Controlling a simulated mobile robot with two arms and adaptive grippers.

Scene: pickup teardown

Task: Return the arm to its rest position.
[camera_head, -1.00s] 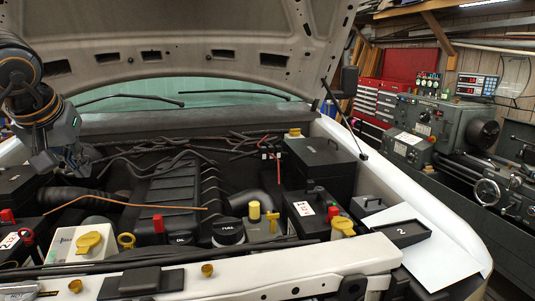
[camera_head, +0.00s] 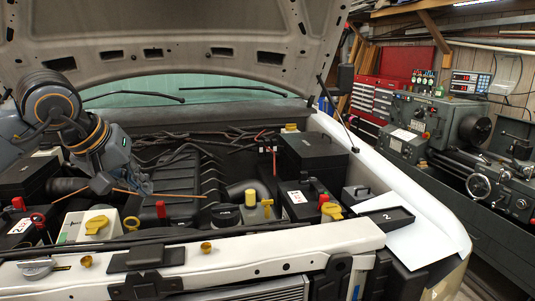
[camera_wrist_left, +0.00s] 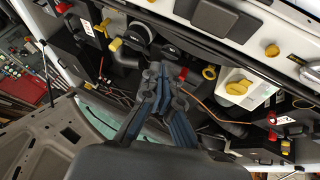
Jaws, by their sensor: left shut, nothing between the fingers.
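My left arm comes in from the left in the head view, bent over the left side of the engine bay. Its gripper (camera_head: 103,184) points down toward the bay and is partly hard to make out against the dark parts. In the left wrist view the gripper fingers (camera_wrist_left: 160,78) are together with nothing between them. The engine parts show behind them, and I cannot tell how far below they are. My right gripper is not in view.
The raised hood (camera_head: 180,30) hangs above the bay. The white front crossmember (camera_head: 270,245) runs along the near side. A white reservoir with a yellow cap (camera_head: 97,225) and black battery box (camera_head: 312,155) stand in the bay. A black tray (camera_head: 385,219) lies at right. A lathe (camera_head: 430,125) stands beyond.

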